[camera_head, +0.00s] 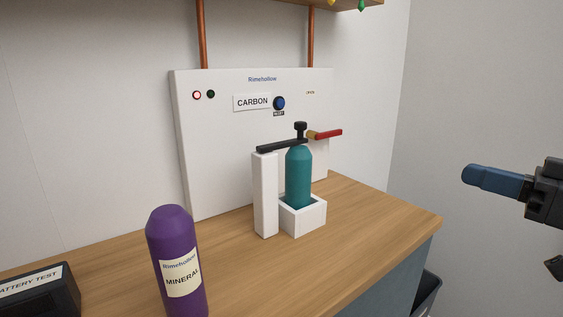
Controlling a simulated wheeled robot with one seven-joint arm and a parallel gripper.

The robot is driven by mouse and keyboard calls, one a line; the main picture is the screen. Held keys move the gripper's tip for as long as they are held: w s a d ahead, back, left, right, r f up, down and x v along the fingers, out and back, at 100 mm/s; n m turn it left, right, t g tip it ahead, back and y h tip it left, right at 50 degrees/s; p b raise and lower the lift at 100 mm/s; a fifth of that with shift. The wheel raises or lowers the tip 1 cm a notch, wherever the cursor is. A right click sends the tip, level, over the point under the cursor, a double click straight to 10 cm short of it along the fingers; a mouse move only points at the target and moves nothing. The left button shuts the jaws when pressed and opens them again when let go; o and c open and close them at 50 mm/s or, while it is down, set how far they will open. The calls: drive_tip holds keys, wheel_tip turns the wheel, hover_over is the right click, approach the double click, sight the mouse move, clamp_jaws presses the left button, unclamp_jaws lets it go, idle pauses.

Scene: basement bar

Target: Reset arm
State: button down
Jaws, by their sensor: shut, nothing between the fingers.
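My gripper (490,180) is at the right of the view, beyond the right edge of the counter. Its blue fingertips point left and are shut, with nothing held in them. It is apart from everything on the counter. A teal cylinder (298,178) stands upright in a white square holder (303,216) in front of a white panel (225,150). A black bar (280,146) with a black knob (300,127) lies across the cylinder's top. A red lever (328,134) sticks out to the right behind it.
A purple bottle (172,235) labelled MINERAL stands at the front left of the wooden counter (375,215). A dark BATTERY TEST box (45,290) is at the lower left. A dark bin (428,290) stands below the counter's right end. The counter's right part is clear.

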drive_tip(key=s+a+f+m+t+h+p, duration=0.15)
drive_tip(key=s+f+m+h, duration=0.3)
drive_tip(key=f, duration=0.65)
drive_tip(key=s+a+f+m+t+h, duration=0.1)
drive_tip(key=s+a+f+m+h, duration=0.3)
drive_tip(key=f, duration=0.7)
drive_tip(key=s+f+m+g+h+p, duration=0.1)
drive_tip(key=s+f+h, duration=0.15)
drive_tip(key=s, duration=0.75)
drive_tip(key=s+f+m+g+h, duration=0.1)
drive_tip(key=s+f+h, duration=0.15)
drive_tip(key=s, duration=0.75)
drive_tip(key=s+a+r+n, duration=0.1)
drive_tip(key=s+r, duration=0.2)
drive_tip(key=s, duration=0.3)
drive_tip(key=s+a+r+n+t+y+p, duration=0.1)
drive_tip(key=s+r, duration=0.2)
drive_tip(key=s, duration=0.3)
drive_tip(key=shift+a+r, duration=0.15)
drive_tip(key=shift+r, duration=0.15)
drive_tip(key=shift+s+n, duration=0.1)
drive_tip(key=shift+n, duration=0.15)
